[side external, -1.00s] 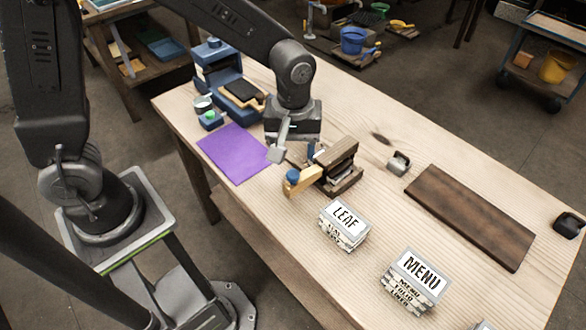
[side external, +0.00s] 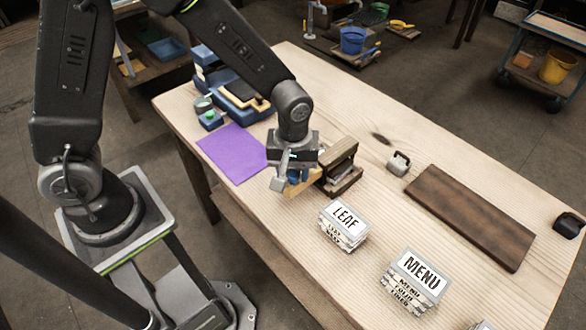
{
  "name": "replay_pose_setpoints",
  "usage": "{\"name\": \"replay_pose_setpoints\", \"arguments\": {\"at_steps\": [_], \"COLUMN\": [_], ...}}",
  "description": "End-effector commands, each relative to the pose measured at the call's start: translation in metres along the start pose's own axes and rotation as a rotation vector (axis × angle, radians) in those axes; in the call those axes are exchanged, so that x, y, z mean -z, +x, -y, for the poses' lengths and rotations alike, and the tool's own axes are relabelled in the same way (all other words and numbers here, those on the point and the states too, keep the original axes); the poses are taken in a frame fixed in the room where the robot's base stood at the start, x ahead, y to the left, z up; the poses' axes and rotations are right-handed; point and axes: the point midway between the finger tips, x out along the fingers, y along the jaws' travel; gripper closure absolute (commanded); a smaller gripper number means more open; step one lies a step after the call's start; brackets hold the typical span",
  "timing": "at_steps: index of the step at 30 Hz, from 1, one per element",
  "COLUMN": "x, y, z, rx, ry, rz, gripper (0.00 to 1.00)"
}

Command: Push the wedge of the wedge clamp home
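My gripper (side external: 279,184) points down just left of the clamp, in front of the wedge in this view. I cannot tell whether it touches the wedge. Its fingers are too small and overlapped to show whether they are open or shut.
Stacked plates marked LEAF (side external: 344,222) and MENU (side external: 419,273) stand in front and to the right. A purple sheet (side external: 232,152) lies left. A dark board (side external: 472,217) and a small metal block (side external: 398,164) lie right. Blue equipment (side external: 211,76) stands at the back left.

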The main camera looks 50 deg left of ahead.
Motion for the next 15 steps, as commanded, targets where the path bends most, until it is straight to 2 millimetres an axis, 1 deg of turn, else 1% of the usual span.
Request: {"name": "replay_pose_setpoints", "arguments": {"at_steps": [1,11,12,15], "x": [0.0000,0.0001,0.0001,0.0001], "y": [-0.0002,-0.0003,-0.0004,-0.0004], "z": [-0.0001,-0.0001,-0.0001,-0.0001], "rx": [0.000,0.000,0.000,0.000], "ry": [0.000,0.000,0.000,0.000], "rz": [0.000,0.000,0.000,0.000], "gripper": [0.66,0.98,1.00,1.00]}}
